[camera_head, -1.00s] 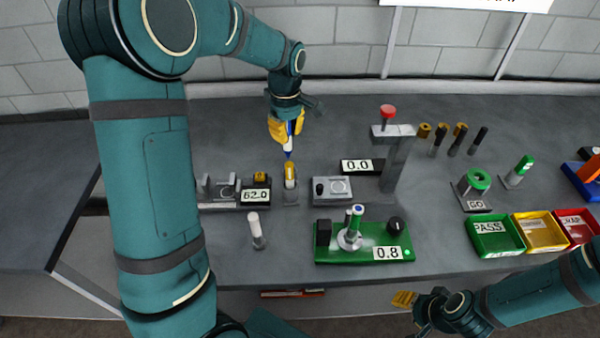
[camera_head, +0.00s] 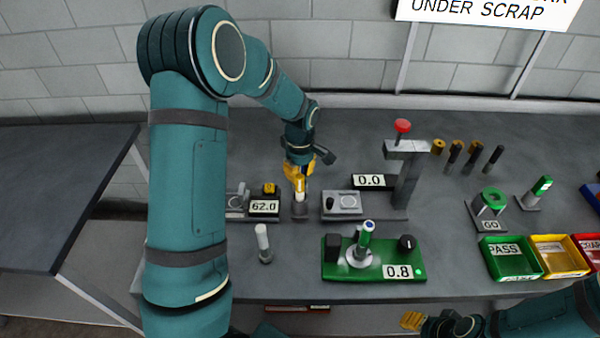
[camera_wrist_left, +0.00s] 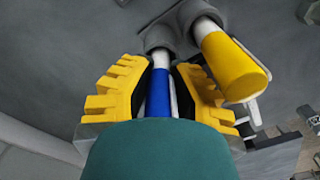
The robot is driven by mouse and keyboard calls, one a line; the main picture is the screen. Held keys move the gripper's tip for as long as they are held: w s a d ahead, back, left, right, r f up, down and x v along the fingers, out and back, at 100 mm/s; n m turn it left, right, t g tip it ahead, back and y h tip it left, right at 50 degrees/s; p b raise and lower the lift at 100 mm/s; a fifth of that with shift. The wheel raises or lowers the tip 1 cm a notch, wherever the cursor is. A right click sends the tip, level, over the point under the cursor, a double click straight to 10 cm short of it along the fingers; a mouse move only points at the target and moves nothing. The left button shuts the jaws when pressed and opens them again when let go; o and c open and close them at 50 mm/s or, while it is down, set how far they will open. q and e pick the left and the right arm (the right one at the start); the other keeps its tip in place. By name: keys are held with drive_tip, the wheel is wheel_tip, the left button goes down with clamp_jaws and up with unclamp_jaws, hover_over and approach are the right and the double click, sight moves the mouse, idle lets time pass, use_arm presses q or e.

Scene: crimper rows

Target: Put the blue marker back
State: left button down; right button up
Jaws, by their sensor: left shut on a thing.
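My left gripper (camera_head: 298,176) is shut on the blue marker (camera_wrist_left: 158,95), seen between its yellow fingers (camera_wrist_left: 160,95) in the left wrist view. The marker's white lower part reaches the mouth of a grey two-socket holder (camera_wrist_left: 160,36), also in the head view (camera_head: 300,210). The tip is out of sight, so I cannot tell how deep it sits. A yellow marker (camera_wrist_left: 232,66) stands in the other socket, close beside a finger. My right gripper (camera_head: 413,321) is at the bottom of the head view, away from the holder; its fingers are unclear.
Left of the holder is a 62.0 display (camera_head: 264,206); right of it, a small grey fixture (camera_head: 342,203) and a red-knobbed press (camera_head: 405,160). A white marker (camera_head: 263,243) and a green fixture (camera_head: 345,268) stand in front. Bins (camera_head: 510,258) are at right.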

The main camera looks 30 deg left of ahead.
use_arm(q)
drive_tip(key=shift+f, duration=0.1)
drive_tip(key=c, duration=1)
unclamp_jaws()
drive_tip(key=shift+r, duration=0.3)
wheel_tip(320, 180, up, 12)
drive_tip(key=shift+f+p, duration=0.1)
drive_tip(key=shift+p, duration=0.5)
